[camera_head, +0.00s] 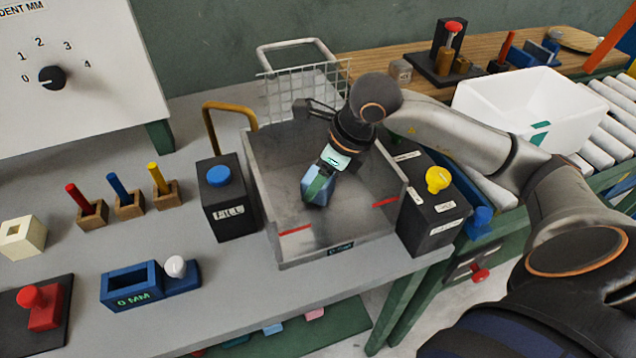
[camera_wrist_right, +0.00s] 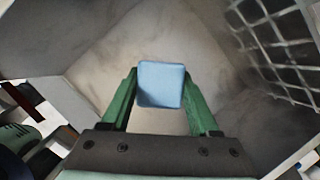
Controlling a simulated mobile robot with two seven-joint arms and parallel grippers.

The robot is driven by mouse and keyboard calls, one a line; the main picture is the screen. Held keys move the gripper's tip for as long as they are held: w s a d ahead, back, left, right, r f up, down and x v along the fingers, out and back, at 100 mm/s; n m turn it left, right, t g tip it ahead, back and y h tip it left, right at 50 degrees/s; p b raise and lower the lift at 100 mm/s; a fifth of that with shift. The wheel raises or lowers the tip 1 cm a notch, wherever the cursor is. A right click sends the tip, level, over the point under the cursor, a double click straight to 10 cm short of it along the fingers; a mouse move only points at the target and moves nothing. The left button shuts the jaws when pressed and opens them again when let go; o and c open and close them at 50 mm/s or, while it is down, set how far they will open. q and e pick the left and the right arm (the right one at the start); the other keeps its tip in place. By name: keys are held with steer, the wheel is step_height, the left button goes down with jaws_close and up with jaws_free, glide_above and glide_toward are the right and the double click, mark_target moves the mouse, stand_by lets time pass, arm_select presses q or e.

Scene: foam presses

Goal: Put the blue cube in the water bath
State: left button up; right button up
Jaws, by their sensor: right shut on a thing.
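The blue cube (camera_wrist_right: 161,84) is between the two green fingers of my right gripper (camera_wrist_right: 161,100) in the right wrist view. In the head view my right gripper (camera_head: 319,186) reaches down inside the grey metal water bath (camera_head: 262,190), with the blue cube (camera_head: 318,187) at its tips. The gripper is shut on the cube. Whether the cube touches the bath's floor I cannot tell. The bath is an open box with red marks on its walls and a wire basket (camera_head: 300,88) at its back. My left gripper is not in view.
A black box with a blue button (camera_head: 225,205) stands left of the bath, and one with a yellow button (camera_head: 434,212) stands right. Coloured pegs in wooden blocks (camera_head: 130,205) and a blue 0 MM block (camera_head: 133,288) are at left. A white bin (camera_head: 490,110) is behind at right.

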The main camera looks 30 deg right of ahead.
steer(key=shift+f, duration=0.4)
steer(key=shift+f, duration=0.15)
steer(key=o, duration=1.3)
steer(key=shift+r, duration=0.35)
steer(key=v, duration=1.1)
steer(key=shift+s+d+r+p, duration=0.1)
steer(key=shift+d+r+p, duration=0.05)
steer(key=shift+r+p, duration=0.15)
